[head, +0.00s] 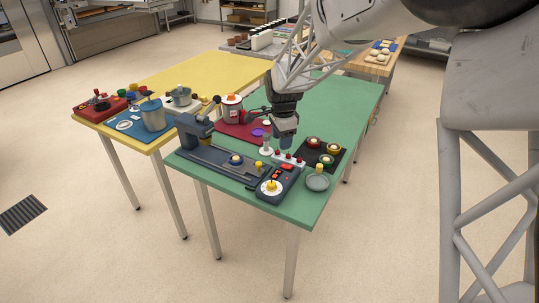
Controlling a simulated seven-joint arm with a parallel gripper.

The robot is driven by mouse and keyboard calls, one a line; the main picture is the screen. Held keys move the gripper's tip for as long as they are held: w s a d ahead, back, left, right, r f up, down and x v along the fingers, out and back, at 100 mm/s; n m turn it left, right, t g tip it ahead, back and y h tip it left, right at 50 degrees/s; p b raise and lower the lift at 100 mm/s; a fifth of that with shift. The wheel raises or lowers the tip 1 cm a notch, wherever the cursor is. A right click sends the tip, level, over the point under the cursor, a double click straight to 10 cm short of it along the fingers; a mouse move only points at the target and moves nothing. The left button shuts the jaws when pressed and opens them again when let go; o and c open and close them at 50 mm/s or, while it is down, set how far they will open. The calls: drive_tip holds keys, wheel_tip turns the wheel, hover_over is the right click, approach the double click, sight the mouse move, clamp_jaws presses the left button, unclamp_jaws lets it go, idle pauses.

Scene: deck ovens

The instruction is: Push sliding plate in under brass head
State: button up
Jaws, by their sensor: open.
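A blue-grey press (194,128) stands at the front left of the green table, with a lever on top. A dark base (212,158) runs right from its foot. A small round piece with a yellowish top (236,159), which may be the sliding plate, sits on this base, right of the press and clear of its head. My gripper (286,145) points down over the table, to the right of the base and apart from the plate. It looks open and empty; its fingertips are small here.
A dial box with a yellow knob (271,186) stands at the front edge. A white strip with red knobs (289,159) lies below my gripper. A black mat (322,153) with several round pieces and a grey dish (317,182) are to the right. The back of the green table (335,97) is clear.

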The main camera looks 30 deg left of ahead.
hover_over(259, 163)
drive_tip(key=shift+m, duration=0.4)
wheel_tip(259, 163, down, 5)
drive_tip(key=shift+a+r, duration=0.1)
drive_tip(key=shift+f, duration=3.95)
drive_tip(key=shift+c, duration=0.2)
clamp_jaws()
